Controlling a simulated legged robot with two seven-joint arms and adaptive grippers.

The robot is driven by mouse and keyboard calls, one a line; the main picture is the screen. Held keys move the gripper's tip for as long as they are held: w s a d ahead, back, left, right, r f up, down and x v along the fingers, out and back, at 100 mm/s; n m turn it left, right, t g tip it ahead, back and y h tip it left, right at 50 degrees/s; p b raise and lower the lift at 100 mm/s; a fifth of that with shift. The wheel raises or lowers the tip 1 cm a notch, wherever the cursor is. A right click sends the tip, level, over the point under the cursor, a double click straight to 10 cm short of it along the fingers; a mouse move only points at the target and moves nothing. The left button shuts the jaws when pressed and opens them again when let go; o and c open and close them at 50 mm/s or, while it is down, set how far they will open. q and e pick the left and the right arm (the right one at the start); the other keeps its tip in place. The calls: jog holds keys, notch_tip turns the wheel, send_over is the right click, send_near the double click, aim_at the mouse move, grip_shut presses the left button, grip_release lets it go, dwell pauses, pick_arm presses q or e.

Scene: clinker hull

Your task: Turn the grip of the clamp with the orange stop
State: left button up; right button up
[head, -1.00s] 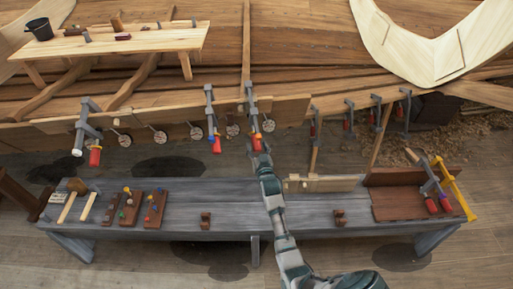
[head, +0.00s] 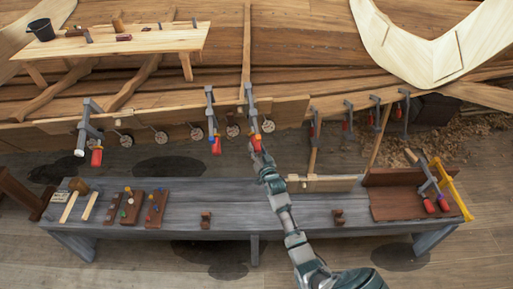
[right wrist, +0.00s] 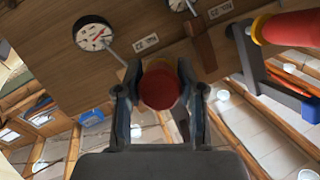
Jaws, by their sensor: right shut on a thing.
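A grey clamp (head: 250,101) with a red grip hangs on the hull plank at the middle of the head view. My right gripper (head: 258,147) is at this grip from below. In the right wrist view the gripper (right wrist: 158,100) is shut on the round red grip (right wrist: 160,88), seen end-on between its two fingers. Another clamp (head: 211,108) with a red grip hangs just left. A third clamp (head: 84,125) hangs further left. My left gripper is not in view.
In the right wrist view a neighbouring clamp's red grip (right wrist: 293,28) with a yellow collar is close at the right. Round dials (head: 268,126) sit along the plank. A grey bench (head: 180,213) with tools and wooden blocks stands below.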

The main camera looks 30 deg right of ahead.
jog(key=shift+m+y, duration=0.4)
jog(key=shift+t, duration=0.3)
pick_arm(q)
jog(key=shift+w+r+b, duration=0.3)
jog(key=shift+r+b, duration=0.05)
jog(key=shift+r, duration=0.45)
pick_arm(e)
jog(key=shift+m+y, duration=0.4)
jog(key=shift+y, duration=0.1)
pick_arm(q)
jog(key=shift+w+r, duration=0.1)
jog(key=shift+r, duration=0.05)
pick_arm(e)
jog(key=o, duration=1.1)
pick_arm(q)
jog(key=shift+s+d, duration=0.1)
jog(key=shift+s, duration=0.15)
pick_arm(e)
jog(key=shift+o, duration=0.2)
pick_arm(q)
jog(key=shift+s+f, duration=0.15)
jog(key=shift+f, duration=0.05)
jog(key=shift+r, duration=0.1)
pick_arm(e)
jog(key=s+a, duration=0.1)
jog(key=s, duration=1)
jog(key=shift+s+a+f, duration=0.15)
jog(key=shift+s+f, duration=0.25)
jog(key=shift+f, duration=0.05)
